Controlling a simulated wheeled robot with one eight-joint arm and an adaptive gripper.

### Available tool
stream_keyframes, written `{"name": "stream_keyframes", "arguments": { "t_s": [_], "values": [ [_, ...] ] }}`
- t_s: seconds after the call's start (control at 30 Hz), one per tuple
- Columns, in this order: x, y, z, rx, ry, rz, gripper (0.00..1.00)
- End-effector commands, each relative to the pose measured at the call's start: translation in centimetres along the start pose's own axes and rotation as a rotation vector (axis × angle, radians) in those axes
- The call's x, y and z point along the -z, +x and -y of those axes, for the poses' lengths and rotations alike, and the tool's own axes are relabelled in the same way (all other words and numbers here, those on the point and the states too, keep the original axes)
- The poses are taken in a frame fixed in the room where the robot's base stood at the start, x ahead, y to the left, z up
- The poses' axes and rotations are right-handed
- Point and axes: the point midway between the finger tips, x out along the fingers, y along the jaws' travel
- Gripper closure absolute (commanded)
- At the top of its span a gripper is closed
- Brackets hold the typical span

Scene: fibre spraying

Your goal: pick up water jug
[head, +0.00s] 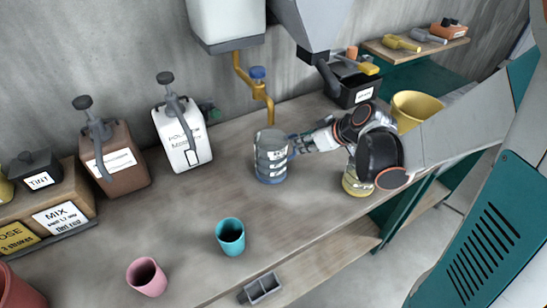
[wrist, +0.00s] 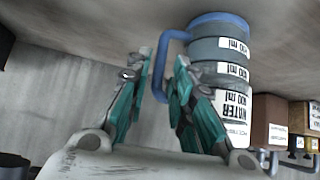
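The water jug (head: 270,158) is a grey-blue, see-through container with white label bands, standing upright on the bench under the brass tap. In the wrist view the jug (wrist: 218,75) shows "WATER" and ml marks, with a blue handle (wrist: 163,45) on its side. My gripper (head: 299,146) is at the jug's right side in the head view. In the wrist view my gripper (wrist: 161,72) has its two fingers apart, with the handle's lower part between or just beyond the fingertips. Contact with the handle cannot be told.
A brass tap (head: 264,95) hangs just above the jug. A white jug (head: 181,138) and a brown jug (head: 114,160) stand left. A teal cup (head: 230,236) and pink cup (head: 147,277) stand in front. A yellow container (head: 354,182) is partly behind my arm.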

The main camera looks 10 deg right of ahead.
Motion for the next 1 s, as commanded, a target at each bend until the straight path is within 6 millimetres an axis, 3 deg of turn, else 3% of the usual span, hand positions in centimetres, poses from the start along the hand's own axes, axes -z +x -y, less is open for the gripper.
{"name": "stream_keyframes", "arguments": {
  "t_s": [0.33, 0.63, 0.73, 1.0],
  "values": [
    [-0.1, 4.8, 0.1, 0.002, -0.002, 0.0, 0.79],
    [0.0, 5.1, 0.0, 0.0, -0.001, 0.0, 0.79],
    [0.0, 5.1, 0.0, 0.0, -0.001, 0.0, 0.99],
    [0.0, 5.1, 0.0, 0.0, 0.0, 0.0, 1.0]
  ]
}}
